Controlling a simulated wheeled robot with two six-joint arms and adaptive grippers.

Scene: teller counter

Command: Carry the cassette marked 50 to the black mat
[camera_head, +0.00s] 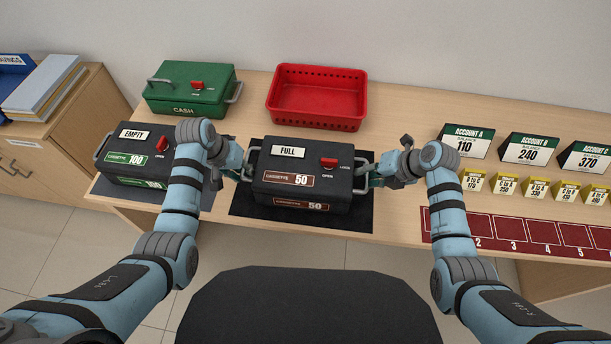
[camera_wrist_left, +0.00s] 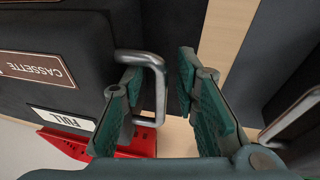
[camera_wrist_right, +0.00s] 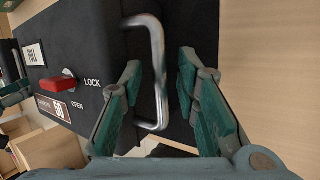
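The black cassette marked 50 (camera_head: 305,178), with a FULL label and a red latch, stands on the black mat (camera_head: 357,214) at the counter's front edge. It has a metal handle on each side. My left gripper (camera_head: 243,172) is at its left handle; in the left wrist view the fingers (camera_wrist_left: 172,95) are apart, with the left handle (camera_wrist_left: 158,85) between them. My right gripper (camera_head: 372,172) is at the right handle (camera_wrist_right: 158,70); its fingers (camera_wrist_right: 160,90) are apart around that handle. The cassette's underside is hidden.
Left of it, a cassette marked 100 (camera_head: 136,148) with an EMPTY label stands on a grey-blue mat (camera_head: 110,188). Behind are a green cash box (camera_head: 188,90) and a red basket (camera_head: 317,97). Account signs (camera_head: 463,142), yellow tags (camera_head: 473,180) and a red numbered strip (camera_head: 513,232) lie to the right.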

